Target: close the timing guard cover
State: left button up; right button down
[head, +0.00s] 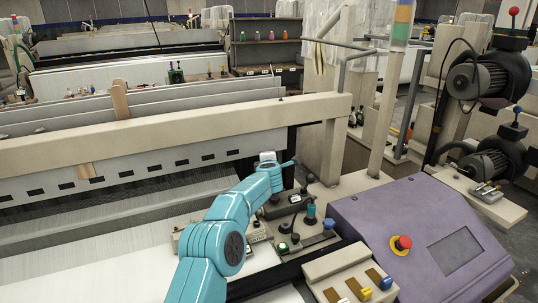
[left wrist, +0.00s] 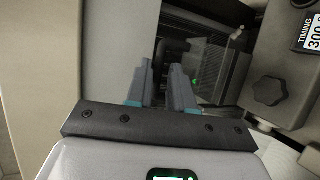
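My left arm reaches up the middle of the head view, and its gripper (head: 288,163) is small there, close to the loom's beam and post. In the left wrist view the two fingers of my left gripper (left wrist: 161,72) stand apart, with no object clearly held between them. They point at a dark opening (left wrist: 205,28) with machine parts and a small green light inside. A pale panel (left wrist: 112,45) borders the opening on the left, its edge close to the fingers. I cannot tell for certain whether this panel is the timing guard cover, or whether a finger touches it. My right gripper is not in view.
A dark knob (left wrist: 270,95) and a TIMING label (left wrist: 312,32) sit right of the opening. The purple console (head: 425,238) with its red stop button (head: 401,243) stands at right. Small bottles and knobs (head: 310,212) crowd the ledge beside my arm.

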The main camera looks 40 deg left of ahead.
pick_arm(q)
jog(key=shift+w+a, duration=0.1)
jog(key=shift+a, duration=0.05)
grip_shut()
dwell(1.4)
